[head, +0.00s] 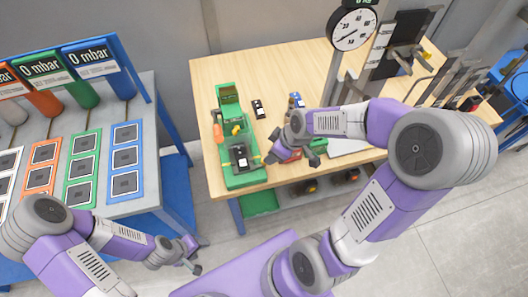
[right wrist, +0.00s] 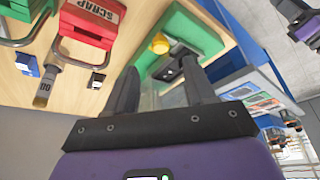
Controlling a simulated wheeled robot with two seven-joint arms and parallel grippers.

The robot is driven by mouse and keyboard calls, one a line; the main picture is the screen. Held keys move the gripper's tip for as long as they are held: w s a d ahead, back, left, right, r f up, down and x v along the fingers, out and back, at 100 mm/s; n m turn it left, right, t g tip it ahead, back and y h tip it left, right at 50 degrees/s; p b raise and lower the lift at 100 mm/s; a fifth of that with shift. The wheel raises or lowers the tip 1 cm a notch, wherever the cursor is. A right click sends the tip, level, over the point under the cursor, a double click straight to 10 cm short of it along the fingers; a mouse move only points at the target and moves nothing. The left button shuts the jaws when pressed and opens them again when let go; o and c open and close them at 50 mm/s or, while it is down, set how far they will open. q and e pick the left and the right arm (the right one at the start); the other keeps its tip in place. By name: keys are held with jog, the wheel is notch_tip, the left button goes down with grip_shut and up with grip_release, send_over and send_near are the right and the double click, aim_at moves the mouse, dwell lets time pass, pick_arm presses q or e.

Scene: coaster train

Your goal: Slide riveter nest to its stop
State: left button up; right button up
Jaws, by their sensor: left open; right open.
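The green riveter (head: 228,140) stands at the left end of the wooden table, with a yellow part on its side. Its dark nest (head: 240,157) sits low on the green base, toward the near end. In the right wrist view the riveter (right wrist: 195,28) lies past the fingertips, with a dark block, apparently the nest (right wrist: 172,68), near the right finger. My right gripper (right wrist: 159,72) is open, with nothing seen between its fingers; I cannot tell whether it touches the nest. My left gripper (head: 194,262) is open and empty, low and away from the table.
A red scrap bin (right wrist: 92,22) is close beside my right gripper. A small black car (head: 258,109) and a blue one (head: 296,100) lie on the table. A dial gauge (head: 352,29) stands behind.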

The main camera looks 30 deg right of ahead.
aim_at(248, 155)
jog(key=b+x, duration=0.1)
jog(key=x, duration=0.6)
jog(key=shift+s, duration=0.15)
grip_shut()
